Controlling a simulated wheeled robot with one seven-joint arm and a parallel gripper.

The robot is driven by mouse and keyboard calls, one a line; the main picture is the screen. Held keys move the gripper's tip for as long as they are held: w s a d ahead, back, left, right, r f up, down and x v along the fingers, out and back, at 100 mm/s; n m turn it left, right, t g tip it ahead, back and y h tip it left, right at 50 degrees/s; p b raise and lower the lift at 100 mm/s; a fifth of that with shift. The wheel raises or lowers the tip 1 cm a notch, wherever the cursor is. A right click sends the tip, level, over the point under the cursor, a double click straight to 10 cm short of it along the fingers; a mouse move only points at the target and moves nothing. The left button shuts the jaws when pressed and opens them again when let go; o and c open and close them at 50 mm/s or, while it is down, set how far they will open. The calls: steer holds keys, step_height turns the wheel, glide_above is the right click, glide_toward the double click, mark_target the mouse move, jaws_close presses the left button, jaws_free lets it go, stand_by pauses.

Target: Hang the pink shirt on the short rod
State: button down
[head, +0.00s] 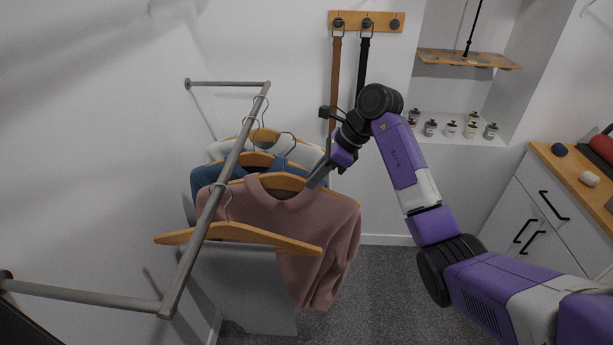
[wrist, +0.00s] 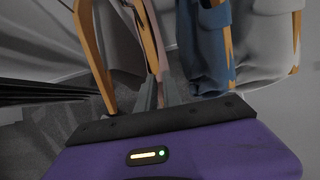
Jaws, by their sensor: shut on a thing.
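The pink shirt (head: 290,215) hangs on a wooden hanger (head: 282,181) among other clothes. My gripper (head: 318,177) is shut on the right shoulder end of that hanger. In the wrist view, my gripper's fingers (wrist: 156,94) meet the wooden hanger (wrist: 150,40), with a strip of pink cloth beside it. A metal hook (head: 287,139), apparently of this hanger, shows right of the grey rod and looks clear of it. The grey rod (head: 216,194) runs out from the wall as a U-shaped rail. I cannot tell whether it is the short rod.
A blue garment (head: 206,181) and a white one (head: 225,148) hang behind the shirt. Grey trousers (head: 245,285) on a wooden hanger (head: 238,232) hang in front. Belts (head: 336,80) hang on wall hooks. A drawer cabinet (head: 545,215) stands right; carpet (head: 375,290) is clear.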

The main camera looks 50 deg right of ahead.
steer(key=shift+s+d+b, duration=0.2)
steer(key=shift+s+d, duration=0.9)
steer(key=shift+s, duration=0.3)
steer(key=shift+s+d+b, duration=0.15)
steer(key=shift+s+d, duration=0.9)
steer(key=shift+s, duration=0.35)
steer(key=shift+s+d+r, duration=0.1)
